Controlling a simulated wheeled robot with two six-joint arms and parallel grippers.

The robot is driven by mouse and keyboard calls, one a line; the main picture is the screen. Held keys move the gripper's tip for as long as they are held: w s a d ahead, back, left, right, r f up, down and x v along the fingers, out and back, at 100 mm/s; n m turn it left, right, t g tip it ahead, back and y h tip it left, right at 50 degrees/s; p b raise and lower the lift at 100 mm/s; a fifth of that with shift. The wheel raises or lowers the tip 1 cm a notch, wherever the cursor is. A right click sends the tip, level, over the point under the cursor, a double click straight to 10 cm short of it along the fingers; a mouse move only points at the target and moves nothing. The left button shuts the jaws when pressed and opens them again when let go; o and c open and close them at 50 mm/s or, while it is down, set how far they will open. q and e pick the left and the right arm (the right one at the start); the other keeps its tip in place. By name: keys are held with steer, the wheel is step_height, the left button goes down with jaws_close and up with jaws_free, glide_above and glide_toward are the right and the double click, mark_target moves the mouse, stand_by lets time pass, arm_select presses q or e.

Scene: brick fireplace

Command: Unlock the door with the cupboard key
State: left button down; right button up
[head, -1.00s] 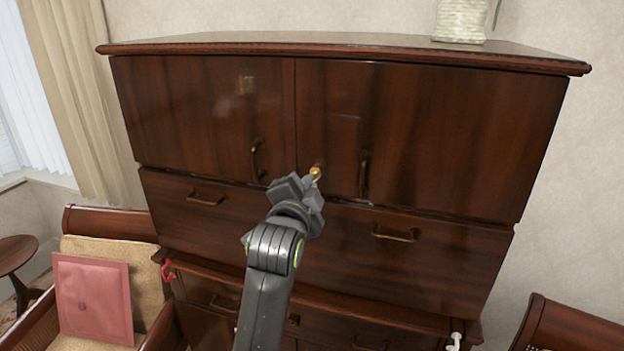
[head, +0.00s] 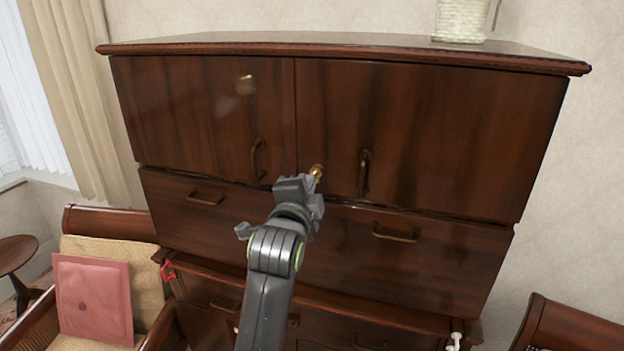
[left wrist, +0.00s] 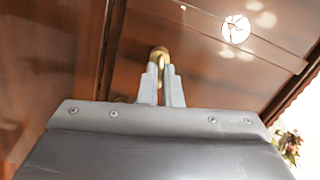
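The cupboard key (head: 317,171) is a small brass piece at the lower left of the right upper door (head: 440,130). It also shows in the left wrist view as a gold rounded end (left wrist: 159,53) just beyond my fingertips. My left gripper (head: 308,183) is at the door front, its narrow fingers (left wrist: 161,78) close together on the key. The key's shaft and the keyhole are hidden, so I cannot tell how deep it sits. Both upper doors are closed, including the left one (head: 205,115). My right gripper is out of view.
Brass handles hang on the left door (head: 257,160) and right door (head: 364,173). Drawers with handles (head: 395,233) lie below. A woven vase (head: 461,20) stands on top.

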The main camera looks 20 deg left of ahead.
arm_select(q)
steer(key=shift+m, duration=1.3)
steer(key=shift+m, duration=0.5)
steer(key=c, duration=1.5)
jaws_free()
steer(key=shift+c, duration=0.2)
steer(key=shift+f, duration=0.1)
